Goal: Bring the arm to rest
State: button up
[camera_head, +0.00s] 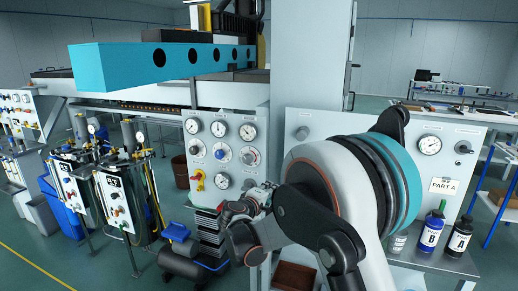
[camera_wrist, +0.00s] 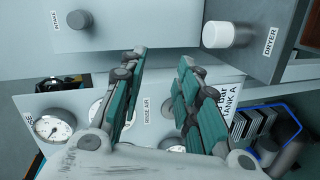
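My gripper (camera_wrist: 162,62) shows in the wrist view with its two green-padded fingers apart and nothing between them. It is in front of the light panel (camera_wrist: 75,108), which carries a gauge (camera_wrist: 54,127) and a "RINSE AIR" label between the fingers. Parts of the panel are hidden behind the fingers. The arm's own links largely hide the gripper there, so touching or apart from the panel cannot be told from that view.
A grey knob (camera_wrist: 79,19) and a white knob (camera_wrist: 218,34) stick out near the fingers. Bottles (camera_head: 431,228) stand on a shelf beside my arm. A teal beam (camera_head: 150,62) spans the upper left. A compressor (camera_head: 185,252) stands on the floor; open floor lies at lower left.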

jog(key=s+d+r+m+g+y, duration=0.1)
jog(key=s+d+r+m+g, duration=0.2)
jog(key=s+d, duration=0.5)
jog(key=s+d+r+m+g+y, duration=0.1)
jog(key=s+d+r+m+g, duration=0.15)
jog(key=s+d+r, duration=0.5)
jog(key=s+d+f+m+y, duration=0.1)
jog(key=s+f+m+y, duration=0.1)
jog(key=s, duration=1.2)
jog(key=s+d+f+m+g+y, duration=0.1)
jog(key=s+f+m+y, duration=0.1)
jog(key=s, duration=1.3)
notch_tip(320, 180, down, 3)
jog(key=shift+s+r+m+y, duration=0.1)
jog(key=shift+s+m+y, duration=0.2)
jog(key=shift+m, duration=0.25)
